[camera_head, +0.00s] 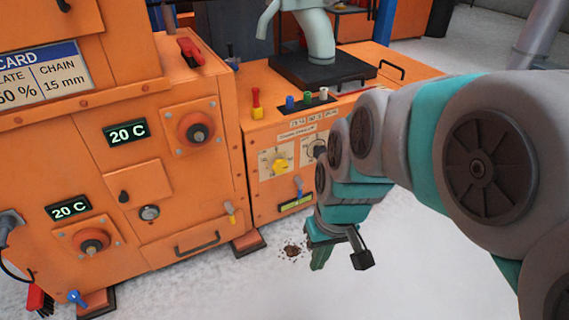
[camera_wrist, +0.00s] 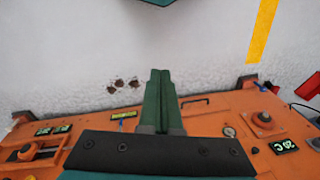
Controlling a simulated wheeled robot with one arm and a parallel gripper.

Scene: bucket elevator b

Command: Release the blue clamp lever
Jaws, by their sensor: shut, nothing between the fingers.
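Several blue parts show, and I cannot tell for sure which is the clamp lever. A blue lever-like handle (camera_head: 77,297) is low at the left machine's base. My gripper (camera_head: 318,263) is in front of the lower cabinet, low over the floor and apart from these parts. In the wrist view its green fingers (camera_wrist: 160,78) are together and empty, pointing at the floor, beside the label (camera_wrist: 123,115).
The large orange machine (camera_head: 145,222) fills the left, with red levers, knobs and displays. The lower cabinet (camera_head: 258,130) carries buttons, a yellow dial (camera_head: 280,166) and a dark plate (camera_head: 322,68). Brown debris (camera_head: 292,249) lies on the floor. Open floor (camera_head: 430,260) extends right.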

